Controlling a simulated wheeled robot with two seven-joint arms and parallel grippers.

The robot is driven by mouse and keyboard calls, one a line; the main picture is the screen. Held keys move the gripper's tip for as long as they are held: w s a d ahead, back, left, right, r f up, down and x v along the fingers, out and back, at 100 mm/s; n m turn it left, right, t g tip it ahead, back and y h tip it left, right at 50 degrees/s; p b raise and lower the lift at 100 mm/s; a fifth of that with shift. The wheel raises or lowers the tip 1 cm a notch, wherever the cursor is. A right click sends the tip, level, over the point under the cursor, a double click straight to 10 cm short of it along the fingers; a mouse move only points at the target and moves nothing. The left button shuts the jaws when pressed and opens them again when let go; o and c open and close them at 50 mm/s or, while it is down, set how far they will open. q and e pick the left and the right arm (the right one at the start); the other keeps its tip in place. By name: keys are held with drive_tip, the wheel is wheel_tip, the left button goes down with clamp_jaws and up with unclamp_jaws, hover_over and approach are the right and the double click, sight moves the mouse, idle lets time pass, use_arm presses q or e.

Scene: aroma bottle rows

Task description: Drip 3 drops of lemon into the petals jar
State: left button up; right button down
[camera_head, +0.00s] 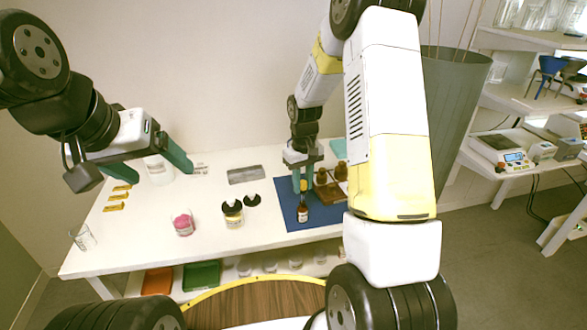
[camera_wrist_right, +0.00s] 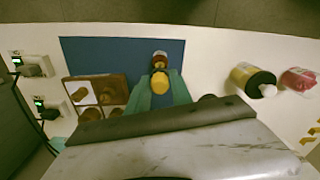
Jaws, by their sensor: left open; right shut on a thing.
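My right gripper (camera_head: 300,180) is shut on a yellow dropper top (camera_head: 304,186), which also shows between the teal fingers in the right wrist view (camera_wrist_right: 159,86). Just below it, a small brown bottle (camera_head: 303,213) with a pale label stands upright on the blue mat (camera_head: 283,197). I cannot tell whether the dropper's tip is inside the bottle. A jar of pink petals (camera_head: 183,223) stands on the table to the left; it also shows at the right of the wrist view (camera_wrist_right: 298,80). My left gripper (camera_head: 150,165) is open and empty above the table's left part.
A yellow jar with a black top (camera_head: 232,214) stands between the petals jar and the mat. A wooden rack (camera_head: 330,192) with brown bottles sits on the mat's right. A grey tray (camera_head: 246,175) lies behind. A glass (camera_head: 83,237) stands at the left edge.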

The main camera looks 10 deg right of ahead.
sight(302, 193)
drive_tip(key=shift+f, duration=2.1)
drive_tip(key=c, duration=1.7)
unclamp_jaws()
drive_tip(key=shift+c, duration=0.6)
drive_tip(key=shift+r, duration=4.4)
